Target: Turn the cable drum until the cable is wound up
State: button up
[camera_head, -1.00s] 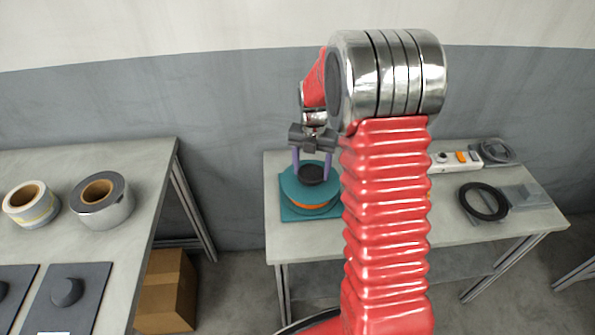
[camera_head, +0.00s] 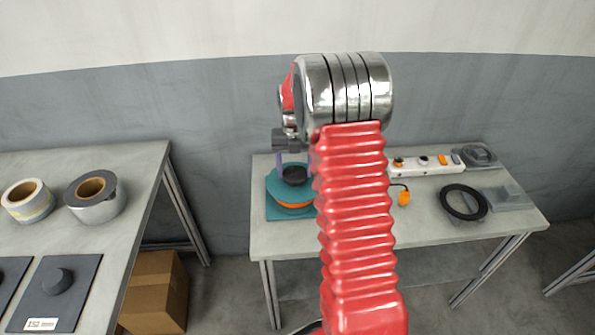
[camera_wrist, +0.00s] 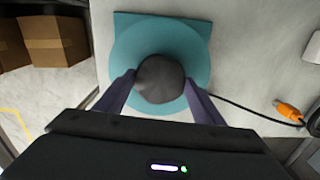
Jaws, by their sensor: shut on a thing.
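The teal cable drum (camera_head: 283,184) stands on a teal base plate at the left end of the far table, with an orange band showing under its top disc. It also shows in the wrist view (camera_wrist: 132,52). A dark round knob (camera_wrist: 160,78) rises from its middle. My gripper (camera_head: 294,170) is above the drum, its purple fingers shut on the knob, one on each side. In the wrist view a black cable (camera_wrist: 245,108) runs right from the drum to an orange plug (camera_wrist: 288,109). The plug (camera_head: 404,198) lies on the table. My arm hides part of the drum's right side.
A white power strip (camera_head: 428,163), a black ring (camera_head: 463,202) and a grey item (camera_head: 478,155) lie right on the far table (camera_head: 440,232). Tape rolls (camera_head: 96,208) stand on the left table. A cardboard box (camera_head: 155,292) is on the floor between.

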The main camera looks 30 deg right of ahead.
jog(key=shift+s+a+f, duration=0.15)
jog(key=shift+s+a, duration=0.05)
jog(key=shift+s, duration=0.05)
jog(key=o, duration=1.1)
jog(key=shift+c, duration=0.2)
jog(key=o, duration=0.5)
jog(key=shift+c, duration=0.2)
jog(key=shift+d, duration=0.1)
jog(key=shift+w+r, duration=0.1)
jog(key=shift+r, duration=0.45)
notch_tip(320, 180, up, 13)
jog(key=shift+f, duration=0.1)
